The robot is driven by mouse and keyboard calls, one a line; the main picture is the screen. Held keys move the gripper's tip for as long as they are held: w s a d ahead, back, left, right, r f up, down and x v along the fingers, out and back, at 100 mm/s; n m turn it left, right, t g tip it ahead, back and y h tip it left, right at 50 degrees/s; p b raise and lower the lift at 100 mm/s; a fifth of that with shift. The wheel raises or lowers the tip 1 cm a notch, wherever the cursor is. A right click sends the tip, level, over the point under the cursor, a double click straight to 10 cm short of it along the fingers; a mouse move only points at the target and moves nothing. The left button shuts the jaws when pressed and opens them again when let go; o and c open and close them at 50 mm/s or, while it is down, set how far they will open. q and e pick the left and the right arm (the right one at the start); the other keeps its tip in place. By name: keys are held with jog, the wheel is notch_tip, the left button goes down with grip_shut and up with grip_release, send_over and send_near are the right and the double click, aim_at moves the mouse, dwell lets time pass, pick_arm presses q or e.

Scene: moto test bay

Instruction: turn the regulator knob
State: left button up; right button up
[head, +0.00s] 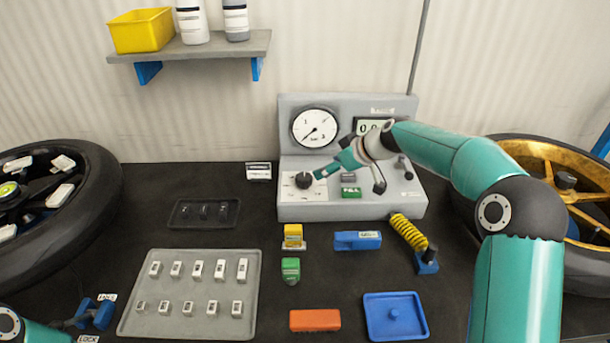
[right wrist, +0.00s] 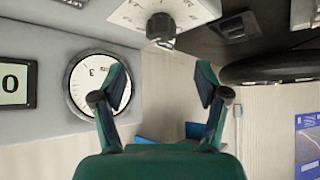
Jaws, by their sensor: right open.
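The regulator knob (head: 303,181) is a dark round knob on a white dial plate at the left of the grey test panel (head: 350,212). In the right wrist view the knob (right wrist: 161,27) shows at the top, beyond the fingertips. My right gripper (head: 322,174) is just right of the knob in the head view, seemingly apart from it. In the right wrist view its two teal fingers (right wrist: 162,80) are spread with nothing between them. A round pressure gauge (head: 315,127) sits above the knob. Only a piece of my left arm shows at the lower left; its gripper is not visible.
A green button (head: 351,193) is right of the knob, under my right arm. A digital display (head: 372,125) is partly hidden by that arm. A yellow spring shock (head: 408,231), a blue block (head: 357,240) and a grey parts tray (head: 190,328) lie in front. Wheels flank the bench.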

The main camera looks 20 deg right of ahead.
aim_at(306, 178)
jog(key=p+x, duration=0.2)
jog(key=x, duration=1)
jog(key=shift+s+a+p, duration=0.1)
jog(key=shift+p, duration=0.3)
jog(key=c, duration=1.2)
jog(key=shift+o, duration=0.2)
jog(key=shift+a+m+h, duration=0.1)
jog(key=shift+m+h, duration=0.2)
jog(key=shift+m, duration=0.2)
jog(key=p, duration=0.2)
jog(key=m+h+p, duration=0.1)
jog(key=p, duration=0.1)
jog(key=shift+s+r+m+t, duration=0.1)
jog(key=shift+r+m+t, duration=0.1)
jog(key=shift+m+t, duration=0.1)
jog(key=shift+f+h+p, duration=0.15)
jog(key=shift+h+p, duration=0.15)
jog(key=shift+p, duration=0.1)
jog(key=shift+f+m, duration=0.15)
jog(key=shift+m, duration=0.15)
